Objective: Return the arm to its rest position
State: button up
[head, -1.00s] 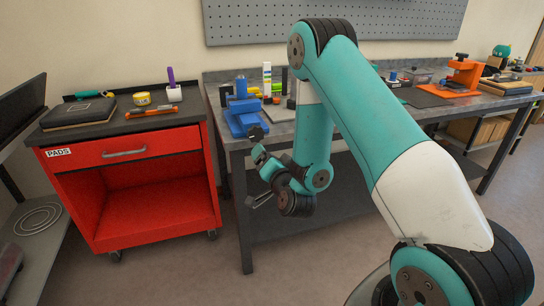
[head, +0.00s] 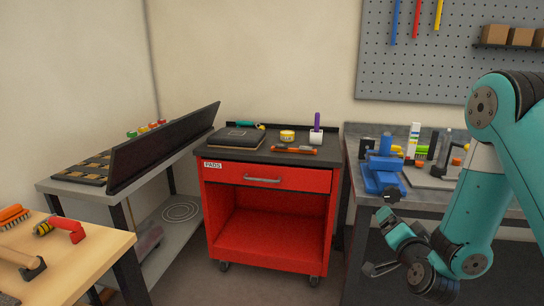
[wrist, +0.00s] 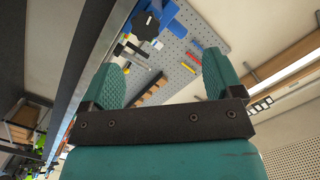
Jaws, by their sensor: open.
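My teal and white arm (head: 477,195) shows at the right of the head view, bent, with its forearm hanging down in front of the grey workbench. The gripper is open and empty. It appears clear of the furniture.
The red cart (head: 268,180) carries a dark case (head: 237,138), a yellow tin (head: 287,136) and a purple-handled tool (head: 317,125). A blue vise (head: 383,175) sits on the workbench (head: 420,197). A wooden table (head: 88,258) with tools is at lower left. Floor shows before the cart.

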jog(key=s+a+r+n+g+y+p, duration=0.2)
jog(key=s+a+r+n+g+y, duration=0.3)
jog(key=a, duration=0.4)
jog(key=s+a+r+n+g+y+p, duration=0.1)
jog(key=s+a+r+n+g+y, duration=0.2)
jog(key=a+r, duration=0.5)
jog(key=s+a+r+n+g+p, duration=0.1)
jog(key=s+r+n+g, duration=0.2)
jog(key=s, duration=0.7)
jog(key=s+a+r+n+g+p, duration=0.1)
jog(key=s+r+n+g, duration=0.3)
jog(key=s, duration=0.7)
jog(key=shift+s+n+g+h+p, duration=0.15)
jog(key=shift+n+g+h+p, duration=0.3)
jog(key=shift+n+g, duration=0.55)
